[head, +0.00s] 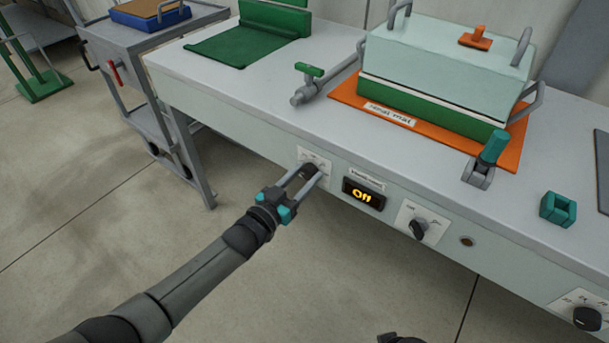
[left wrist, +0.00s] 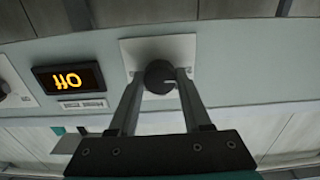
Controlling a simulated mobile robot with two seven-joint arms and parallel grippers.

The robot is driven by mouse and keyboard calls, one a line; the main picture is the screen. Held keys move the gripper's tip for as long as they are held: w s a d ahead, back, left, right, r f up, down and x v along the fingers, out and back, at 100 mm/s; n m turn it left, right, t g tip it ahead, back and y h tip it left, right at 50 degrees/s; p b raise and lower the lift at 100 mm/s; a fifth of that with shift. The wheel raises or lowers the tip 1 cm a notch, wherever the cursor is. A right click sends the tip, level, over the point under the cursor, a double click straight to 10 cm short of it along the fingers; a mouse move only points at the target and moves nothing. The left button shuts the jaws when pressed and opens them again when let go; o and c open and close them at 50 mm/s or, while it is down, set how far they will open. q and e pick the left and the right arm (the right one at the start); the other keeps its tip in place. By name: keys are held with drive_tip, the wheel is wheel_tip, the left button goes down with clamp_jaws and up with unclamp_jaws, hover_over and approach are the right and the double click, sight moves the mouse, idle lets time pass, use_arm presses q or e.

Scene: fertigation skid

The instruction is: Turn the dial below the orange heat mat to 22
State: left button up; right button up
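The orange heat mat (head: 512,150) lies on the bench under a green and pale box, with a label at its front. On the bench's front panel below, a dark display (head: 363,194) reads "Off"; it appears upside down in the left wrist view (left wrist: 68,77). My left gripper (head: 310,172) is at the dark round dial on a white plate left of the display. In the left wrist view its fingers sit on both sides of this dial (left wrist: 159,76) and appear to touch it. The dial's scale is largely hidden.
A second dial (head: 419,228) is right of the display, and a third dial (head: 587,318) is farther right. A grey valve with a green handle (head: 309,69), a teal-handled lever (head: 494,149) and a teal block (head: 558,209) are on the bench. Floor before the panel is clear.

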use_arm(q)
drive_tip(key=o, duration=0.5)
drive_tip(key=shift+c, duration=0.2)
drive_tip(key=shift+s, duration=0.1)
use_arm(e)
drive_tip(key=shift+w+r, duration=0.1)
use_arm(q)
drive_tip(key=shift+s+a, duration=0.15)
drive_tip(key=p+v, duration=0.5)
drive_tip(key=v, duration=0.9)
drive_tip(key=shift+s+a, duration=0.25)
drive_tip(key=shift+s, duration=0.05)
use_arm(e)
drive_tip(key=s+d+f, duration=0.4)
drive_tip(key=s+f, duration=0.2)
drive_tip(key=f, duration=0.2)
drive_tip(key=shift+d, duration=0.3)
